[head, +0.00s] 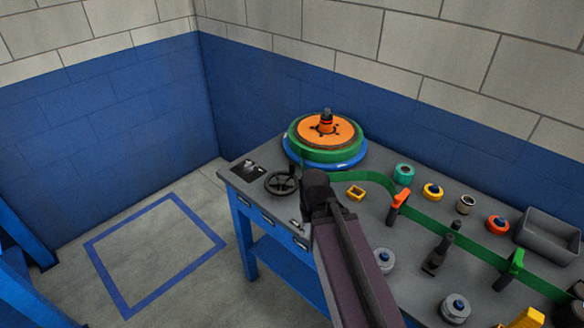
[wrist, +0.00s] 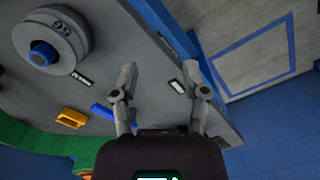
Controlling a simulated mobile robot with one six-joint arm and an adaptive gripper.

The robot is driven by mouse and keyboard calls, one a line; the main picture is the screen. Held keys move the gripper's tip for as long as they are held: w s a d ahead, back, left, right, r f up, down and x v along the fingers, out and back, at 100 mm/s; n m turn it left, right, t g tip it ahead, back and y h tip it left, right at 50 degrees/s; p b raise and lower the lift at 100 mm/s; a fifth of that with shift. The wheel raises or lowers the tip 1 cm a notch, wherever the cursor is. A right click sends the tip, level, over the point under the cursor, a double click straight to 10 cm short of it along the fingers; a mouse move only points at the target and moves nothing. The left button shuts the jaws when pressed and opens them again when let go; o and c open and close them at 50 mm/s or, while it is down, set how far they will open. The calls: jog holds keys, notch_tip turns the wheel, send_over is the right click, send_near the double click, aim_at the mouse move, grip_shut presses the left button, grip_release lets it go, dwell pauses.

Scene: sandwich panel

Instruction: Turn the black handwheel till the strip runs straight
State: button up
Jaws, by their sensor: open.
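The black handwheel (head: 282,183) lies at the bench's left end, beside a dark square plate (head: 247,167). The green strip (head: 440,225) leaves the orange-topped green reel (head: 325,135), bends near it, then slants down to the right past an orange clamp (head: 399,198) and a green clamp (head: 516,263). In the wrist view, my gripper (wrist: 157,70) is open and empty, its two fingers spread over the bench's front edge. The handwheel does not show in that view. In the head view, my arm's dark end stands just right of the wheel and its fingers are not clear.
A grey weight with a blue knob (wrist: 43,53) and a small yellow block (wrist: 72,117) stand on the bench near my gripper. More weights, rolls and a grey bin (head: 548,237) are further right. The floor left of the bench, with a blue outlined square (head: 157,255), is clear.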

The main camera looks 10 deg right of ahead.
aim_at(292, 164)
jog(key=w+r+n+p, duration=0.3)
jog(key=w+r+p, duration=0.1)
jog(key=w, duration=0.5)
jog(key=w+r+n+p, duration=0.3)
jog(key=w+r+p, duration=0.2)
jog(key=w, duration=0.5)
jog(key=w+r+n+p, duration=0.3)
jog(key=w+r+p, duration=0.1)
jog(key=w, duration=0.6)
jog(key=shift+r, duration=0.15)
jog(key=shift+d, duration=0.1)
notch_tip(292, 164, down, 14)
jog(key=b, duration=1.3)
jog(key=shift+r, duration=0.1)
grip_shut()
jog(key=shift+a, duration=0.25)
jog(key=shift+s+d, duration=0.15)
jog(key=shift+d, duration=0.05)
